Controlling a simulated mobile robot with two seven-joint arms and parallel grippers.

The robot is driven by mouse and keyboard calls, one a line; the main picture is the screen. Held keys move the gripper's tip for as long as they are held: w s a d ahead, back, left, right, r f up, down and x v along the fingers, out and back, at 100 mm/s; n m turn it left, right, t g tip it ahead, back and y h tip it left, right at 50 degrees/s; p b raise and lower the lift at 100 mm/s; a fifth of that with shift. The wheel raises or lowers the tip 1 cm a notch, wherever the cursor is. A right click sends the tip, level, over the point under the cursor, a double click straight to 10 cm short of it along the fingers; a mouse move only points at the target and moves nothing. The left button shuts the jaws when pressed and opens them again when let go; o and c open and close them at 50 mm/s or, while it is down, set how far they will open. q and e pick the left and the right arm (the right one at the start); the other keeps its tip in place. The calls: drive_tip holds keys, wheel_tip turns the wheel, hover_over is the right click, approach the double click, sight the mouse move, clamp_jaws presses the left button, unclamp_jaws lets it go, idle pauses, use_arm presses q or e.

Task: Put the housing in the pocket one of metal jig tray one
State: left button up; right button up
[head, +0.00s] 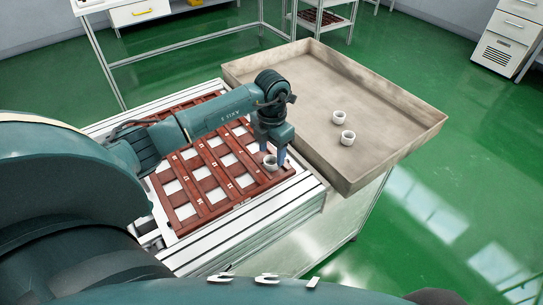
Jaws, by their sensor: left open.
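The jig tray (209,213) is reddish brown with rows of square pockets that show white, and it lies on the conveyor. A small white cup-shaped housing (270,163) stands upright at the tray's right end, near its corner. I cannot tell whether it is fully seated in a pocket. My left gripper (275,160) points down over this housing, its jaws open with the fingers around it. Contact is not clear. The gripper and its arm hide part of the tray. My right gripper is not in view.
A large shallow beige bin (390,155) stands to the right, with two more white housings (339,117) (347,138) in it. Its raised near wall is close to my left gripper. Another brown tray (185,103) lies behind my left arm. Green floor surrounds the conveyor.

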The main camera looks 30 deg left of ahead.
use_arm(q)
wheel_tip(320, 180, up, 9)
drive_tip(key=s+d+f+h, duration=0.1)
drive_tip(key=s+d+h, duration=0.25)
drive_tip(key=d, duration=0.35)
drive_tip(key=s+d+f+m+g+h, duration=0.1)
drive_tip(key=s+d+f+h, duration=0.1)
drive_tip(key=d+h, duration=0.35)
drive_tip(key=s+d+f+h, duration=0.1)
drive_tip(key=s+d+h, duration=0.1)
drive_tip(key=d, duration=0.7)
drive_tip(key=s+d+r+n+t+h, duration=0.2)
drive_tip(key=d+r+n+t+h, duration=0.5)
drive_tip(key=n+t, duration=0.4)
drive_tip(key=a+f+n+t+y, duration=0.5)
drive_tip(key=a+n+t+y, duration=0.25)
drive_tip(key=n, duration=0.85)
drive_tip(key=s+a+f+n+g+y, duration=0.3)
drive_tip(key=s+f+n+g+y, duration=0.3)
drive_tip(key=s+f+n, duration=0.3)
wheel_tip(320, 180, down, 4)
drive_tip(key=shift+s+a+f+n+b, duration=0.1)
drive_tip(key=shift+s+a+n+b, duration=0.2)
drive_tip(key=shift+n, duration=0.1)
